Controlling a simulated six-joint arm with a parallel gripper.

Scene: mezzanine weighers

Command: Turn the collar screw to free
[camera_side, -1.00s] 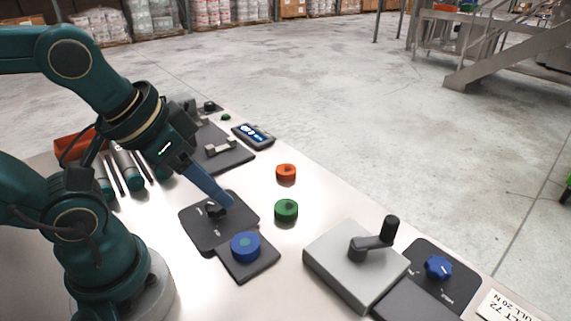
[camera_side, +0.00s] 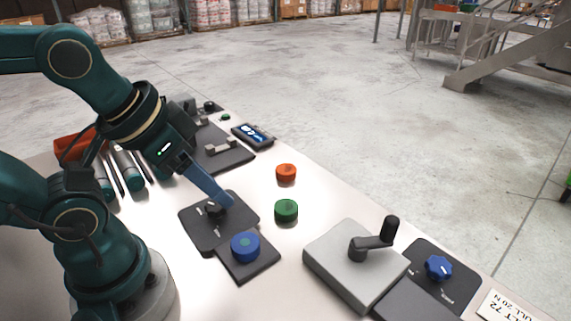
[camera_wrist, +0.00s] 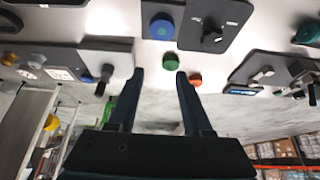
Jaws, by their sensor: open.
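A dark plate (camera_side: 190,218) carries a black knob (camera_side: 214,209) with small marks beside it; the knob also shows in the wrist view (camera_wrist: 212,37). A blue star-shaped knob (camera_side: 438,267) sits on another dark plate (camera_side: 462,283) at the right, with small lettering. I cannot tell from the lettering which one is the collar screw. My gripper (camera_side: 228,204) points down and, in the side view, overlaps the black knob's plate. In the wrist view my gripper (camera_wrist: 160,74) has its two fingers apart with nothing between them. Contact with the knob cannot be made out.
A round blue knob (camera_side: 245,245) sits on the adjoining plate. Green (camera_side: 286,210) and orange (camera_side: 286,172) round pieces stand on the table. A grey box (camera_side: 335,268) bears a black crank (camera_side: 372,241). A small display (camera_side: 253,135) stands farther back. Bare table lies around the round pieces.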

